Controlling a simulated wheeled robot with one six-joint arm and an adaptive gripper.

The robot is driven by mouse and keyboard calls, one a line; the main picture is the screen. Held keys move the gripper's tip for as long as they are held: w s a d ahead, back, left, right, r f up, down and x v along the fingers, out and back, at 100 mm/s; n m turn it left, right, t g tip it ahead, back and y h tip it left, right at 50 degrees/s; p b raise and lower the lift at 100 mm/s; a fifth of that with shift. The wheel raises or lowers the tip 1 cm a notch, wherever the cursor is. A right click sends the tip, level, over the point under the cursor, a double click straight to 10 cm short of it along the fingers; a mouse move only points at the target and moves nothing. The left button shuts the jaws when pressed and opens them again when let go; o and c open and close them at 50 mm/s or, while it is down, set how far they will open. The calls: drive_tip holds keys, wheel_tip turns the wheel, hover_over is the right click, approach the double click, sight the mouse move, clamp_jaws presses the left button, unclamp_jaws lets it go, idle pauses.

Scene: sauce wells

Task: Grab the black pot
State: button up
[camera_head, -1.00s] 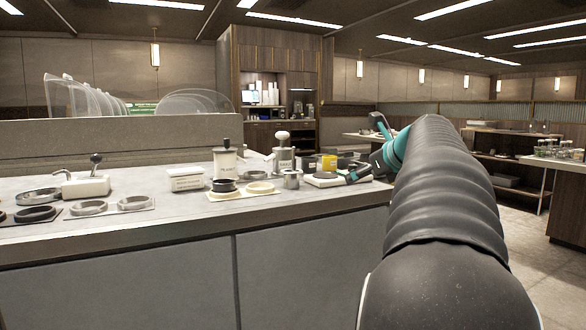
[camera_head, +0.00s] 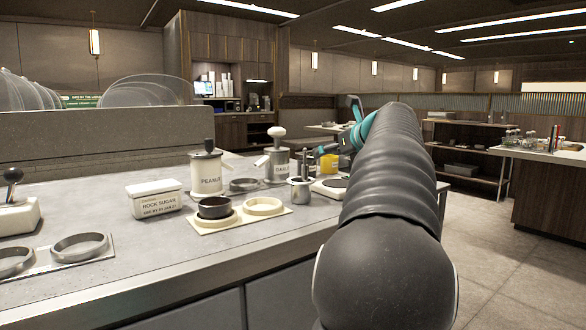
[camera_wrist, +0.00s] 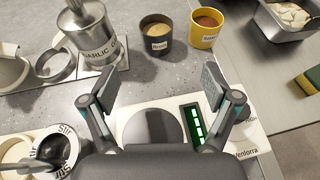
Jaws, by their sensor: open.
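A black pot (camera_wrist: 155,36) with a white label and brownish contents stands upright on the grey counter, at the top middle of the wrist view. A yellow pot (camera_wrist: 206,30) with reddish-brown contents stands just to its right, apart from it. My gripper (camera_wrist: 160,86) is open, its two fingers spread wide with nothing between them. It hangs over the counter on the near side of the black pot, not touching it. In the head view my arm hides most of this area, and I cannot make out the black pot clearly there.
A scale (camera_wrist: 130,112) with a green display lies below my gripper. A garlic dispenser (camera_wrist: 92,40) stands left of the black pot. A metal tray (camera_wrist: 283,20) is at the far right. The peanut dispenser (camera_head: 207,175) and rock sugar box (camera_head: 154,197) stand further left.

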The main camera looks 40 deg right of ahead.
sight(312, 163)
drive_tip(key=x, duration=0.8)
drive_tip(key=shift+w+f, duration=0.1)
drive_tip(key=shift+w, duration=0.1)
drive_tip(key=shift+b+x, duration=0.45)
drive_tip(key=shift+x, duration=2.3)
drive_tip(key=shift+a, duration=0.2)
drive_tip(key=c, duration=1.3)
